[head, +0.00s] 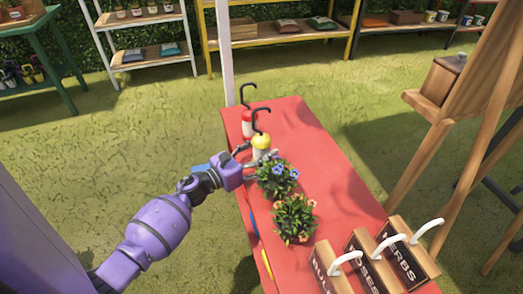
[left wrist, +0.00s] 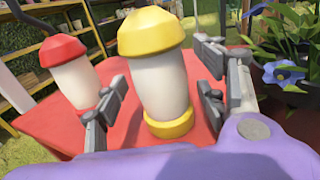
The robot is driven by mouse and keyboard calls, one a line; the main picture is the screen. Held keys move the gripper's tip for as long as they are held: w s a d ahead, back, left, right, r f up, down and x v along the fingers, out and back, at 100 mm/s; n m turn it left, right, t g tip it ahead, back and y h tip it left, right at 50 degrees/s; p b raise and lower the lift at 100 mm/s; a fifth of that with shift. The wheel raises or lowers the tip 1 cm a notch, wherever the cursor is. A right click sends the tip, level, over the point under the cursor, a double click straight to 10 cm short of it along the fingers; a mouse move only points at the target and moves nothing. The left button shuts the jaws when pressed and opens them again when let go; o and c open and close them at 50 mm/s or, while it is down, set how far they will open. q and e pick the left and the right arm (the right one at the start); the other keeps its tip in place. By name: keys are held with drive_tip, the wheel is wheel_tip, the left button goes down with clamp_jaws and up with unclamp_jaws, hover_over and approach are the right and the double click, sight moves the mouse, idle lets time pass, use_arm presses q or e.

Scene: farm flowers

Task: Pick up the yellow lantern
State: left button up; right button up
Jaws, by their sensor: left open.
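The yellow lantern (head: 261,142) stands upright on the red table (head: 320,160), with a yellow cap, white body, yellow base and dark hook. It also shows in the left wrist view (left wrist: 158,85), close in front of the fingers. My left gripper (head: 257,160) is open, with one finger on each side of the yellow lantern's lower body. In the left wrist view the fingers (left wrist: 160,105) appear apart from it. My right gripper is not in view.
A red lantern (head: 247,124) stands just behind, left of the yellow one in the left wrist view (left wrist: 75,80). A blue-flowered plant (head: 277,178) is close to the gripper's right, and an orange-flowered plant (head: 295,218) nearer. Wooden signs (head: 385,258) fill the near end. The table's right side is clear.

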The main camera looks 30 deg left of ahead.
use_arm(q)
drive_tip(key=shift+w, duration=0.1)
drive_tip(key=c, duration=1.4)
drive_tip(key=shift+c, duration=0.5)
drive_tip(key=shift+r, duration=0.1)
